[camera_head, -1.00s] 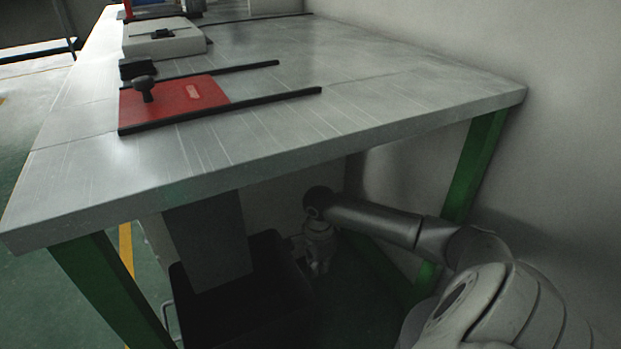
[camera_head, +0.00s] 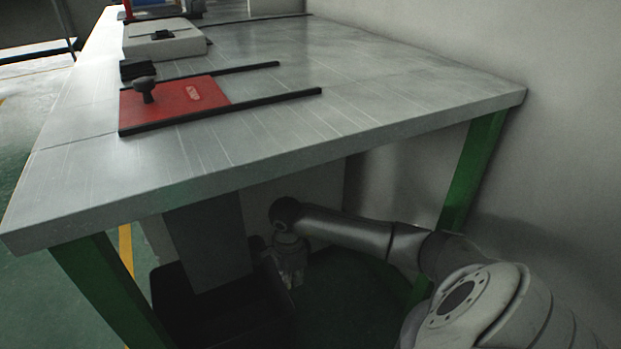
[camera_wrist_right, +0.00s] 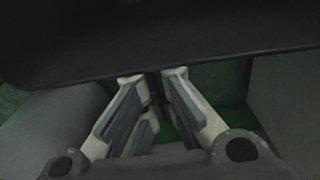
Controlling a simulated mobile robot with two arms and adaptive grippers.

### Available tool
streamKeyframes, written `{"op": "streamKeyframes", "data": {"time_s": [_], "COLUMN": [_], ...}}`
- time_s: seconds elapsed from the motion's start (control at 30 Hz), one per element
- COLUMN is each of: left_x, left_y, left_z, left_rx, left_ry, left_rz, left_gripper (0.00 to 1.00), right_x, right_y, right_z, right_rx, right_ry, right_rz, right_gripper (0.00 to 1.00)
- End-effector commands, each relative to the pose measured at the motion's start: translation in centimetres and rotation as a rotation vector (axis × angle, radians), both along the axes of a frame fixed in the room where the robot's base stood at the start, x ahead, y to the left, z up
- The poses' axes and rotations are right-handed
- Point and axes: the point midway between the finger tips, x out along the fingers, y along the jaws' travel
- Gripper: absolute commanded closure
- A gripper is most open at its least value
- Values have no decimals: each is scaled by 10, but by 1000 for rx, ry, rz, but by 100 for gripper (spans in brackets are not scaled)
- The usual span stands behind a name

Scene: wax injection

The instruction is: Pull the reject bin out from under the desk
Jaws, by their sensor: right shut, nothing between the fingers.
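The reject bin (camera_head: 268,297) is a dark, open-topped box on the floor under the desk (camera_head: 300,150), left of my right arm. My right gripper (camera_head: 292,284) is under the desk by the bin's right side, pointing down. In the right wrist view its fingertips (camera_wrist_right: 154,77) are close together with nothing between them. They are at the edge of a large dark surface (camera_wrist_right: 160,40), which looks like the bin's wall; whether they touch it is hard to tell. My left gripper is not in view.
A grey column (camera_head: 208,240) comes down from the desktop over the bin. Green desk legs stand at the left (camera_head: 110,290) and right (camera_head: 472,165). A wall (camera_head: 570,130) is close on the right. A red plate (camera_head: 180,100) lies on the desk.

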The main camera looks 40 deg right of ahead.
Motion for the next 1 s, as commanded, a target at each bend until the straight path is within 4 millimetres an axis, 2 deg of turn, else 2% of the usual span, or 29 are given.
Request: {"op": "streamKeyframes", "data": {"time_s": [0.1, 0.2, 0.6, 0.77, 1.0], "left_x": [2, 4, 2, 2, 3], "left_y": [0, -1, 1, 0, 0], "left_z": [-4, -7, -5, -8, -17], "left_rx": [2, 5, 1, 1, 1], "left_ry": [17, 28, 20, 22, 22], "left_rz": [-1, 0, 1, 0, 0], "left_gripper": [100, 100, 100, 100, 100], "right_x": [6, 7, 7, 2, -12], "right_y": [16, 20, 19, 6, -37], "right_z": [2, 1, 0, -1, -3], "right_rx": [3, 1, 1, 0, -2], "right_ry": [-4, -4, -3, 0, 2], "right_rz": [3, 1, 0, -2, -4], "right_gripper": [100, 100, 100, 100, 100]}}
